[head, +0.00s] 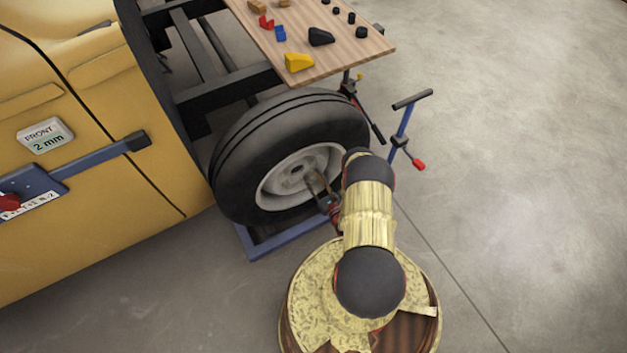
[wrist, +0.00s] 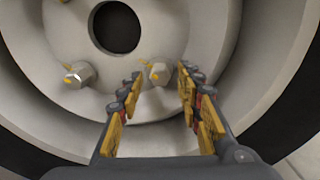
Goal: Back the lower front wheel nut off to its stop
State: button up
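The front wheel has a black tyre (head: 238,160) and a pale grey rim (head: 275,190) in the head view. In the wrist view the wheel disc (wrist: 175,30) fills most of the picture, with a dark round centre hole. A grey wheel nut (wrist: 159,73) with a yellow mark shows between my fingertips. A second nut (wrist: 80,74) with yellow marks sits to its left, outside my fingers. My gripper (wrist: 160,80) is open, with one finger on each side of the nut and a visible gap to it. In the head view my gripper (head: 320,188) is at the rim, partly hidden by my arm.
A yellow body panel (head: 110,190) with a "FRONT 2 mm" sign (head: 46,135) stands left. A wooden board (head: 345,62) with small coloured blocks is above the wheel. A blue stand with a T-handle (head: 403,125) is right of the wheel. The floor at right is clear.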

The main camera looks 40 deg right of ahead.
jog(key=c, duration=0.3)
grip_shut()
dwell(0.3)
